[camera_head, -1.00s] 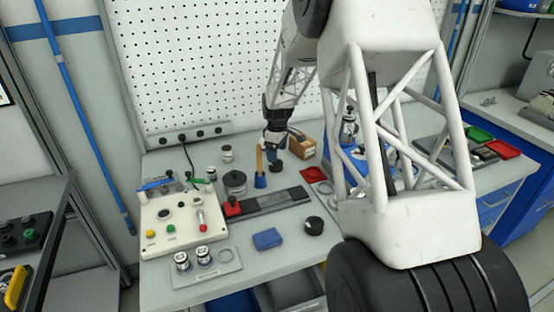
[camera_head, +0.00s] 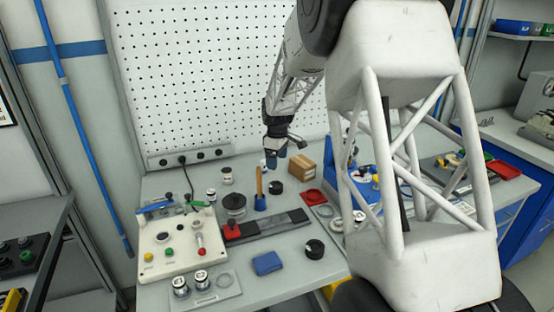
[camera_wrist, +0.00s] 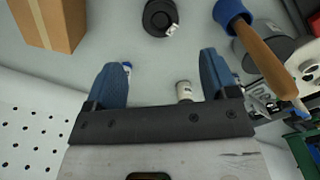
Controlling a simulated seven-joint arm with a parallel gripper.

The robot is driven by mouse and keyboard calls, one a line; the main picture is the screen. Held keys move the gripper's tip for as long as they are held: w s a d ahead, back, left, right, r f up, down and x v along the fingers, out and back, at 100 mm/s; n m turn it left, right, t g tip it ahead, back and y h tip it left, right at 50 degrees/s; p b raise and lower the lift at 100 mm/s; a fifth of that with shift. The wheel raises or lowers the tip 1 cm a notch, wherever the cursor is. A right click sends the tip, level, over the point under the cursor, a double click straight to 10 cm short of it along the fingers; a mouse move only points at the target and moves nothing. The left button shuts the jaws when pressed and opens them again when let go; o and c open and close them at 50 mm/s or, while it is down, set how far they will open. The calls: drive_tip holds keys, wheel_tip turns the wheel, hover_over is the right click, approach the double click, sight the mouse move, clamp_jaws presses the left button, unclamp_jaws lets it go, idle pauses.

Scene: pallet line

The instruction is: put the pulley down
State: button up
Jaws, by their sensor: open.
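A small black round pulley (camera_head: 276,187) lies on the table below my gripper in the head view. In the wrist view the black round piece with a small white tag (camera_wrist: 158,17) lies beyond the fingertips, apart from them. My gripper (camera_head: 277,164) is raised above the table near its back. Its two blue fingers are spread with nothing between them in the wrist view (camera_wrist: 162,75). A second black disc with a white mark (camera_head: 314,249) lies near the table's front; I cannot tell whether it is also a pulley.
A cardboard box (camera_head: 303,169) stands right of the pulley. A dark rail (camera_head: 265,226) lies in front. The pegboard (camera_head: 200,70) rises behind.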

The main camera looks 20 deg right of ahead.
drive_tip(key=shift+r, duration=0.1)
drive_tip(key=s+a+r+m, duration=0.1)
drive_tip(key=s+a+r, duration=0.25)
drive_tip(key=s, duration=0.35)
drive_tip(key=s+a+r+m+t, duration=0.1)
drive_tip(key=s+a+r+m, duration=0.15)
drive_tip(key=s+r, duration=0.4)
drive_tip(key=s+a+r+m, duration=0.1)
drive_tip(key=s+a+r, duration=0.2)
drive_tip(key=s, duration=0.6)
drive_tip(key=s+a+m, duration=0.2)
drive_tip(key=s+a, duration=0.1)
drive_tip(key=s, duration=1)
drive_tip(key=s+a+m+t, duration=0.1)
drive_tip(key=s+a+m, duration=0.1)
drive_tip(key=s, duration=1.1)
drive_tip(key=shift+s+a+f+m+t, duration=0.2)
drive_tip(key=shift+a+m+t, duration=0.15)
drive_tip(key=shift+a, duration=0.15)
